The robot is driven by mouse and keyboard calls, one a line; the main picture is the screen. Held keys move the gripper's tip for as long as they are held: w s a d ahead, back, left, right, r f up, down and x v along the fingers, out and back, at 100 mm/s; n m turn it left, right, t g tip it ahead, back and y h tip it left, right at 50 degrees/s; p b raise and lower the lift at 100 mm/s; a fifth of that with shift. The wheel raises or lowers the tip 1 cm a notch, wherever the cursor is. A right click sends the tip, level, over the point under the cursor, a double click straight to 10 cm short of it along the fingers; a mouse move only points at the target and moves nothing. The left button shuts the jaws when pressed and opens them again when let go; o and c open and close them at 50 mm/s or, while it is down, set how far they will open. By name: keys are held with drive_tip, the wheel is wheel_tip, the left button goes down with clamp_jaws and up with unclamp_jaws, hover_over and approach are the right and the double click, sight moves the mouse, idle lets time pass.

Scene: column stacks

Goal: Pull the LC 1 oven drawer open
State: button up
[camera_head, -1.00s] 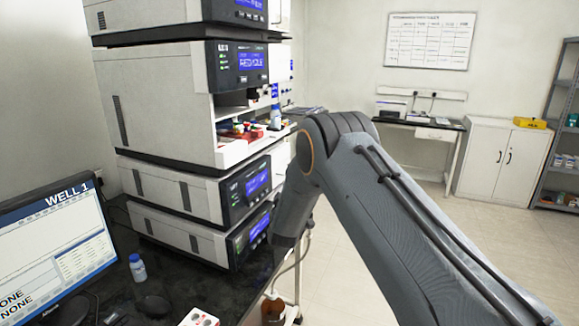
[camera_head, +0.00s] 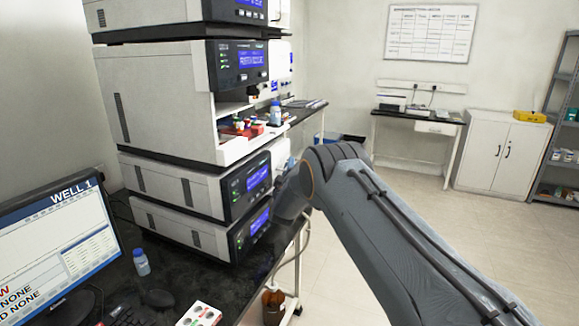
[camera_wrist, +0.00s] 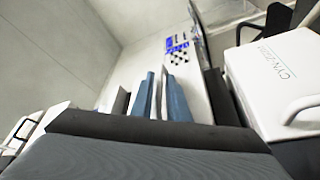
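The instrument stack (camera_head: 165,95) stands on the dark bench at the left in the head view, with several white-and-grey modules and blue displays. The two lower modules, the upper (camera_head: 170,187) and the lowest (camera_head: 180,227), look closed. I cannot tell which part is the LC 1 oven drawer. In the head view my arm reaches past the stack's right side and my fingers are hidden. In the wrist view my gripper (camera_wrist: 160,95) shows two blue-grey fingers with a narrow gap, in front of a pale panel with a blue display (camera_wrist: 177,45). No held thing is clear; contact cannot be judged.
A white lettered unit (camera_wrist: 280,80) is close at right in the wrist view. Floor space lies right.

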clamp_jaws()
idle(1.4)
